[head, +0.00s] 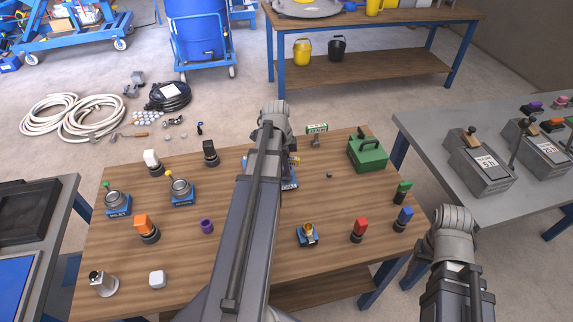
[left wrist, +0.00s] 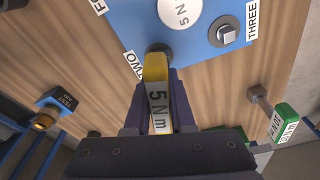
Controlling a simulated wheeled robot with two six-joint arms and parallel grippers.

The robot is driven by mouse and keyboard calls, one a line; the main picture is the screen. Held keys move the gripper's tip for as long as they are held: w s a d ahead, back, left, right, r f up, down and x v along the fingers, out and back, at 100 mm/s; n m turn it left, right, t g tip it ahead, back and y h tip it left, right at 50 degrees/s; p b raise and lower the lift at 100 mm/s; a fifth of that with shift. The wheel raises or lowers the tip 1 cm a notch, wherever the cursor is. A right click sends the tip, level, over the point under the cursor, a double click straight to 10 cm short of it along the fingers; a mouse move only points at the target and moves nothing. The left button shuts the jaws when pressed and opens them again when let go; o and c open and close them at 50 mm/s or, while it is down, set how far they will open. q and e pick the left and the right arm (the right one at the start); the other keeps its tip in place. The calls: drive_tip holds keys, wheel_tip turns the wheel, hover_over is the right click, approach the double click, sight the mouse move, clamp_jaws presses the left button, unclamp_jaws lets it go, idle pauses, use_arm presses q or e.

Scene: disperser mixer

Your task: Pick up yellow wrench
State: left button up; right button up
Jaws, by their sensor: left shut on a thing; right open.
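The yellow wrench (left wrist: 157,100), marked 5 Nm, is between the two dark fingers of my left gripper (left wrist: 158,115) in the left wrist view. The gripper is shut on its handle. The wrench's far end is at the edge of a blue board (left wrist: 200,35), beside the label TWO; I cannot tell whether it touches the board.
A green toolbox (head: 368,154) stands at the table's right. A small blue block with a brass top (head: 307,236), a red-topped knob (head: 359,231) and a purple ring (head: 206,226) stand on the wooden table (head: 190,270).

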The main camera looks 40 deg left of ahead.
use_arm(q)
clamp_jaws()
drive_tip(key=shift+r, duration=0.1)
wheel_tip(320, 180, up, 10)
drive_tip(key=p, duration=1)
drive_tip(key=shift+f, duration=0.25)
wheel_tip(320, 180, down, 7)
drive_tip(key=b, duration=0.7)
drive_tip(key=shift+f+b, duration=1.35)
drive_tip(key=shift+b, duration=0.15)
idle(0.7)
drive_tip(key=o, duration=0.8)
unclamp_jaws()
drive_tip(key=shift+r, duration=0.1)
